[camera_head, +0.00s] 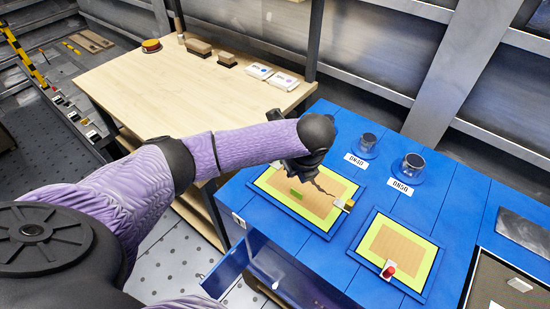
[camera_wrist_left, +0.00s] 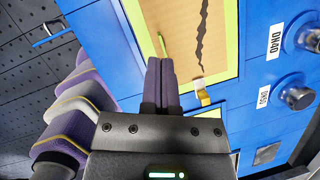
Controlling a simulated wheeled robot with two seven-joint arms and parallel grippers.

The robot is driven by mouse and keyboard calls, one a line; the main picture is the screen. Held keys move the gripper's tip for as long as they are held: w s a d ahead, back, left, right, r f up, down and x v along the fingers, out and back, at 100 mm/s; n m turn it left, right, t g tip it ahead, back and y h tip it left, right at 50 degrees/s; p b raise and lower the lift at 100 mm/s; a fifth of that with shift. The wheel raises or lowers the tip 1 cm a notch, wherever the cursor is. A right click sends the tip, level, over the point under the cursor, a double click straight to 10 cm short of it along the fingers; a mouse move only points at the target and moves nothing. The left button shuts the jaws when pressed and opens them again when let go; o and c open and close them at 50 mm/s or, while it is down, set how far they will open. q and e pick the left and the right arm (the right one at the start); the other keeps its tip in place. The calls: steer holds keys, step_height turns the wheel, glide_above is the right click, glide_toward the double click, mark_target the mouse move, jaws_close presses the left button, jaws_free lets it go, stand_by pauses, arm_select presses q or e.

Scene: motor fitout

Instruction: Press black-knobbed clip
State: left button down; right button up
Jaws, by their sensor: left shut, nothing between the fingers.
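The left board (camera_head: 274,189), with a yellow-green border and tan middle, lies on the blue bench. A clip (camera_head: 344,204) with white and yellow parts sits at its right edge; it also shows in the wrist view (camera_wrist_left: 203,94). I cannot make out a black knob on it. A small green strip (camera_head: 296,194) lies on the board, and it shows near my fingertips in the wrist view (camera_wrist_left: 162,44). My left gripper (camera_wrist_left: 160,62) is shut and empty over the board, left of the clip. A red-knobbed clip (camera_head: 389,269) sits on the right board (camera_head: 424,266). My right gripper is not in view.
Two dark round knobs (camera_head: 367,141) (camera_head: 412,164) with white labels stand behind the boards. A wooden table (camera_head: 190,90) holds small boxes at the back left. A blue door (camera_head: 228,270) hangs open at the bench front. A jagged dark line (camera_wrist_left: 201,35) marks the left board.

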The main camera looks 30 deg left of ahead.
mark_target(272, 165)
arm_select(q)
steer(key=shift+w+a+r+m+y, duration=0.15)
steer(key=shift+w+a+r, duration=0.2)
steer(key=shift+a, duration=0.2)
steer(key=shift+w+a+r+m+y, duration=0.15)
steer(key=shift+w+a+r, duration=0.05)
steer(key=shift+a+r, duration=0.25)
steer(key=b+x, duration=0.5)
steer(key=x, duration=0.6)
steer(key=shift+s+d+b, duration=0.1)
steer(key=shift+d+b, duration=0.05)
steer(key=shift+b, duration=0.2)
steer(key=shift+w+a+r+b, duration=0.1)
steer(key=shift+w+a+b, duration=0.2)
steer(key=shift+a, duration=0.3)
steer(key=shift+w+a+r+b, duration=0.1)
steer(key=shift+w+a+b, duration=0.05)
steer(key=shift+w+a, duration=0.35)
steer(key=shift+w+a+r, duration=0.1)
steer(key=shift+a, duration=0.3)
steer(key=shift+w+a+r, duration=0.1)
steer(key=shift+a+r, duration=0.05)
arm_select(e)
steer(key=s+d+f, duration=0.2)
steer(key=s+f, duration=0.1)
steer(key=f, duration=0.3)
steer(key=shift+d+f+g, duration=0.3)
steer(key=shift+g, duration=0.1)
